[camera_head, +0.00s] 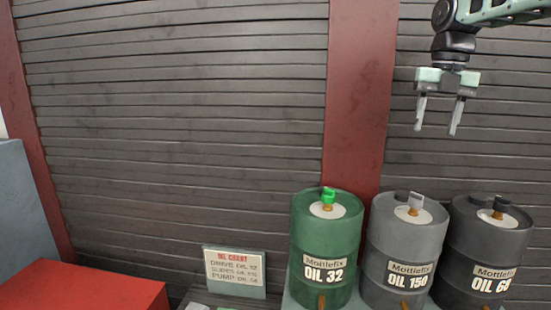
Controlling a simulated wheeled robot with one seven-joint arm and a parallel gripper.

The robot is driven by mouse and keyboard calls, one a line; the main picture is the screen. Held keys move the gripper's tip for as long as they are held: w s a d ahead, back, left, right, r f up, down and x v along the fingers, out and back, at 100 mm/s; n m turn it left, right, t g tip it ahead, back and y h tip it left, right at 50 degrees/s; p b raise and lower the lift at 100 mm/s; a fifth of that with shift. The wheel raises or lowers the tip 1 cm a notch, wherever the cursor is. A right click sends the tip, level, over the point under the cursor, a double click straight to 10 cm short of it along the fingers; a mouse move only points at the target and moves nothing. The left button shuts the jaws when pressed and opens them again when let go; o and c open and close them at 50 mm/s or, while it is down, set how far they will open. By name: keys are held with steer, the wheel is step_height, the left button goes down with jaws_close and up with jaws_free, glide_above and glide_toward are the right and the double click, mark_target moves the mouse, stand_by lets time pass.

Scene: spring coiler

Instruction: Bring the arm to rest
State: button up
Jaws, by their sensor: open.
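My gripper (437,115) hangs at the upper right with its two fingers pointing down. It is open and empty, with a clear gap between the fingers. It is in the air above the oil drums and touches nothing. My arm comes in from the top right edge of the picture.
A green OIL 32 drum (325,245), a grey OIL 150 drum (395,250) and a dark drum (480,250) stand below my gripper. An oil chart sign (235,270) is left of them. A red surface (85,295) is at lower left. A slatted wall (180,120) stands behind.

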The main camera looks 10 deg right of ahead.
steer(key=s+a+f+m+b, duration=0.3)
steer(key=s+a+f+m, duration=0.2)
steer(key=a+f, duration=0.55)
steer(key=s+a+f+m+b, duration=0.3)
steer(key=s+a+f+m, duration=0.4)
steer(key=a, duration=0.6)
steer(key=s+a+f+m+b, duration=0.2)
steer(key=s+f+m, duration=0.3)
steer(key=s+f, duration=0.3)
steer(key=s+a+f+m+b, duration=0.1)
steer(key=s+f+m+b, duration=0.1)
steer(key=s+f+m, duration=0.3)
steer(key=s+f, duration=0.3)
steer(key=s, duration=0.2)
steer(key=shift+s+a+f+m, duration=0.3)
steer(key=shift+a+f+m, duration=0.05)
steer(key=shift+a+m, duration=0.05)
